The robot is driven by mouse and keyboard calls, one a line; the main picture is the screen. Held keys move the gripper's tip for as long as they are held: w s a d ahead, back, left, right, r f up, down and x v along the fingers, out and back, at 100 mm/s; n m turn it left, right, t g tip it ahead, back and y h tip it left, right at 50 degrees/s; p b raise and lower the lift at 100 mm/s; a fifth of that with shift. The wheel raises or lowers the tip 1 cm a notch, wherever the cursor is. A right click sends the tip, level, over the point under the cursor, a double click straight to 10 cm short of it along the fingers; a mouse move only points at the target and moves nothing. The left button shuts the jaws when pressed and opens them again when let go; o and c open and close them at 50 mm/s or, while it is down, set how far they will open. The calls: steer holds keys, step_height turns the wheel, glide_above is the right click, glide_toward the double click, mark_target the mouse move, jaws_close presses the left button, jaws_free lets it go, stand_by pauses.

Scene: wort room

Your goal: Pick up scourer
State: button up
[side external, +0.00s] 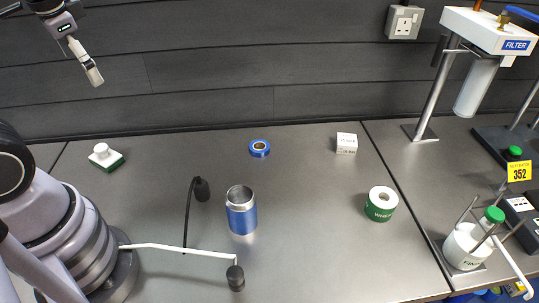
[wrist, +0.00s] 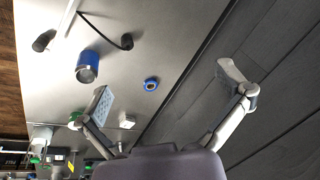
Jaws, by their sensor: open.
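The scourer (side external: 105,158), a green pad with a white block and knob on top, lies on the grey worktop at the back left in the side view. I cannot make it out in the wrist view. My gripper (side external: 88,68) is high at the upper left of the side view, above the worktop and apart from the scourer. In the wrist view my gripper (wrist: 166,80) has its two fingers spread wide, with nothing between them.
A black cable (side external: 188,215) lies near the can. A filter stand (side external: 430,95) is at right. The dark wall (side external: 220,75) bounds the back.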

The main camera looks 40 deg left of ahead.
steer(key=w+a+f+m+g+y, duration=0.25)
steer(key=a+f+g+y, duration=0.2)
steer(key=f, duration=0.25)
steer(key=m+y, duration=0.7)
steer(key=m, duration=0.6)
glide_above(109, 158)
steer(key=w+d, duration=0.2)
steer(key=d, duration=1)
steer(key=f, duration=2.3)
steer(key=shift+s+a+f, duration=0.2)
steer(key=shift+s+f, duration=0.05)
steer(key=shift+f, duration=0.1)
steer(key=shift+h, duration=0.25)
steer(key=x, duration=0.8)
steer(key=shift+f, duration=0.1)
steer(key=shift+w+f+x, duration=0.1)
steer(key=shift+w+x, duration=0.05)
steer(key=shift+x, duration=0.8)
steer(key=shift+w+f+x, duration=0.1)
steer(key=shift+x, duration=0.85)
steer(key=shift+w+f+x, duration=0.1)
steer(key=shift+w+x, duration=0.05)
steer(key=shift+x, duration=0.8)
steer(key=c, duration=1.2)
